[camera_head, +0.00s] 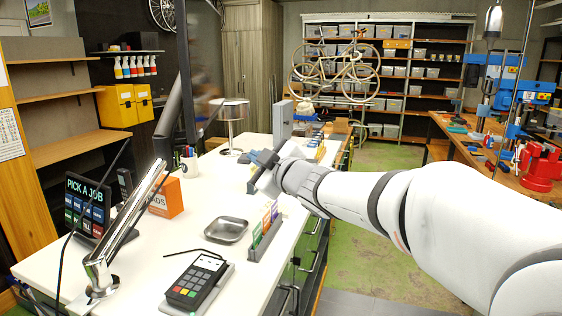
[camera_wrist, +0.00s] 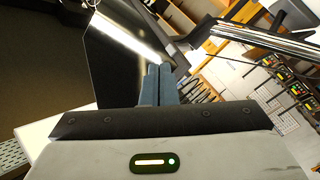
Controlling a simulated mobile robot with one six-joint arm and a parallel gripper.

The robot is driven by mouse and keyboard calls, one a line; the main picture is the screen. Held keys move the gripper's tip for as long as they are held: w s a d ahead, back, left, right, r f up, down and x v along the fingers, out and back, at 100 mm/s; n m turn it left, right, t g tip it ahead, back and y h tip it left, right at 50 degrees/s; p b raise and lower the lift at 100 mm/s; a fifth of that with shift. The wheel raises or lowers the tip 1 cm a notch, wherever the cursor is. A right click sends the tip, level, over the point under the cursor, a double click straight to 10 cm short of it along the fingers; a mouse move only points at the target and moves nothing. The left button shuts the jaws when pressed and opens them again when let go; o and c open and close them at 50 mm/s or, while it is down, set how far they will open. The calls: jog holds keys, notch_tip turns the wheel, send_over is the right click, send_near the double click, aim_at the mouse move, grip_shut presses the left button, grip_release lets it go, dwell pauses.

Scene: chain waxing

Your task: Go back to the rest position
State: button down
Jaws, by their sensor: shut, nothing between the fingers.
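My gripper (camera_head: 264,158) is at the end of my white arm, which reaches in from the right over the white counter (camera_head: 190,236). In the wrist view my gripper (camera_wrist: 156,70) shows its two blue-grey fingers pressed together with nothing between them. A dark flat panel with a bright streak of light (camera_wrist: 118,45) lies beyond the fingers in that view. The fingertips are small and partly hidden by the wrist in the head view.
A metal tray (camera_head: 225,231), card terminal (camera_head: 198,284), card rack (camera_head: 264,232), orange box (camera_head: 165,197) and mug (camera_head: 189,167) stand on the counter. A chrome post (camera_head: 100,272) rises at its front left. A workbench with a red vise (camera_head: 540,166) is right; green floor lies between.

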jog(key=s+d+f+m+g+h, duration=0.1)
jog(key=s+d+f+m+h, duration=0.35)
jog(key=d, duration=0.35)
jog(key=s+d+f+m+g+h, duration=0.1)
jog(key=s+d+f+m+h, duration=0.4)
jog(key=d, duration=0.4)
jog(key=s+d+f+m+g, duration=0.1)
jog(key=s+f+m+g, duration=0.2)
jog(key=s+f, duration=0.4)
jog(key=s+d+f+m+g, duration=0.2)
jog(key=s+f+g, duration=0.4)
jog(key=s, duration=0.6)
jog(key=shift+s+f+m+h, duration=0.3)
jog(key=shift+f+m+h, duration=0.15)
jog(key=shift+m, duration=0.2)
